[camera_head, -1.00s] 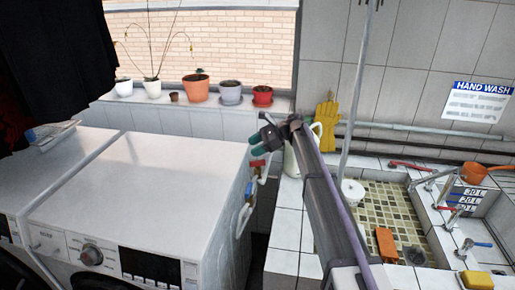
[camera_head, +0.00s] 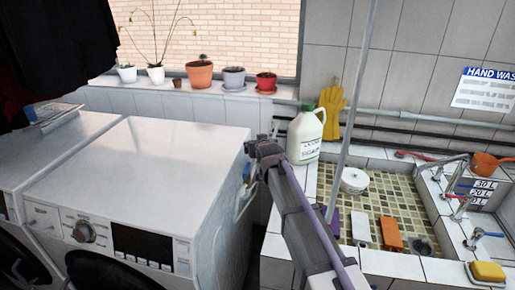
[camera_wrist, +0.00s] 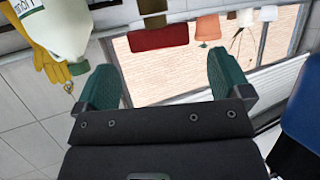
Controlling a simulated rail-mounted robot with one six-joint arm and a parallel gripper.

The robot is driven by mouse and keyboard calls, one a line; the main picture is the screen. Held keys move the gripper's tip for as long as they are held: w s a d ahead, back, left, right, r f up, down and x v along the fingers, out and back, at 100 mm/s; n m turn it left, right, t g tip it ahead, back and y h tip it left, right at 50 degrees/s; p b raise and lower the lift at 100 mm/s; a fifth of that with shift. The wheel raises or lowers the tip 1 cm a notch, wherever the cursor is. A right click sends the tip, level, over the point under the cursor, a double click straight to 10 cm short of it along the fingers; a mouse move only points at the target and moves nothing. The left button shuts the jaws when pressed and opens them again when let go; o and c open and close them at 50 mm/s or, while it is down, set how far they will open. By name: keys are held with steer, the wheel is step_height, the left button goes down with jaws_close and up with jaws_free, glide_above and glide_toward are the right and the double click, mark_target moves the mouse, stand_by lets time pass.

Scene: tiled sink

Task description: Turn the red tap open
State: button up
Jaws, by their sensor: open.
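My gripper (camera_head: 264,147) is at the washing machine's right rear corner in the head view, pointing away. Its green fingers stand apart in the wrist view (camera_wrist: 166,84), with nothing between them. A red tap handle seen earlier beside this machine is hidden behind my gripper and arm in the head view. It does not show in the wrist view. The blue handle (camera_head: 247,171) below is partly visible.
The white washing machine (camera_head: 130,170) is close on the left. A white jug (camera_head: 307,135) stands right of my gripper, on the tiled ledge by the sink (camera_head: 375,205). Several flowerpots, including a red one (camera_head: 266,82), line the sill. A pole crosses beside my arm.

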steer(key=b+x, duration=0.1)
steer(key=x, duration=0.4)
steer(key=shift+f, duration=0.1)
steer(key=shift+s, duration=0.1)
steer(key=shift+c, duration=0.2)
steer(key=c, duration=0.9)
